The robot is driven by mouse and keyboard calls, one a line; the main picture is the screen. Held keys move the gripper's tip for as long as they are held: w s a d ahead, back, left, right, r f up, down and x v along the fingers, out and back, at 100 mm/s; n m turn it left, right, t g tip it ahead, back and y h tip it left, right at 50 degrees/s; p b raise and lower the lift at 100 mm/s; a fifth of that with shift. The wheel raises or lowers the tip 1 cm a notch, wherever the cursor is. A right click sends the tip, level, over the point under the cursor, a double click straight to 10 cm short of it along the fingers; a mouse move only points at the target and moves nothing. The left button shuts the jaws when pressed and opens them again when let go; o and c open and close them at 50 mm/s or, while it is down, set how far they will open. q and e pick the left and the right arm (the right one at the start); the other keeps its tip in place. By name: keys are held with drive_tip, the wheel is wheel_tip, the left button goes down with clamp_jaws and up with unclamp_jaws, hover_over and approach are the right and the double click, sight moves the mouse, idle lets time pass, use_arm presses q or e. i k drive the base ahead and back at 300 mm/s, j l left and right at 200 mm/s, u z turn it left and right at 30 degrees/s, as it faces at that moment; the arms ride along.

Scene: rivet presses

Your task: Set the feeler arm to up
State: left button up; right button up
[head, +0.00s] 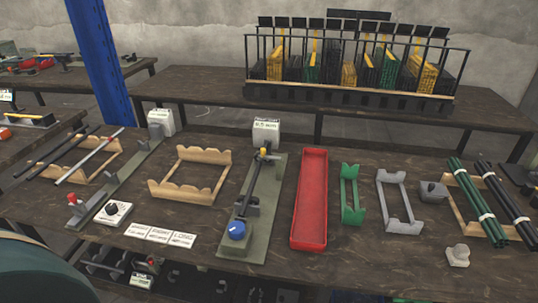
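A gauge fixture stands mid-table on a long grey-green base plate (272,195). A white display box (266,131) is at its far end and a blue knob (237,230) at its near end. A black rod (256,182) lies along it. A small yellow-and-black part (264,153) sits by the display; I cannot tell whether this is the feeler arm or which way it is set. Neither gripper is in view.
A red tray (309,220) lies right of the gauge, then green (351,205) and grey (393,213) cradles. Wooden racks hold rods at left and right; another wooden rack (190,195) is empty. Labels and a black-dial box (113,212) lie in front. A blue post (98,60) rises behind.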

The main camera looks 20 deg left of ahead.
sight(263, 156)
drive_tip(key=j+z, duration=0.3)
drive_tip(key=j, duration=0.2)
drive_tip(key=j+z, duration=0.3)
drive_tip(key=j, duration=0.15)
drive_tip(key=k+j+z, duration=0.15)
drive_tip(key=j+z, duration=0.15)
drive_tip(key=j, duration=0.15)
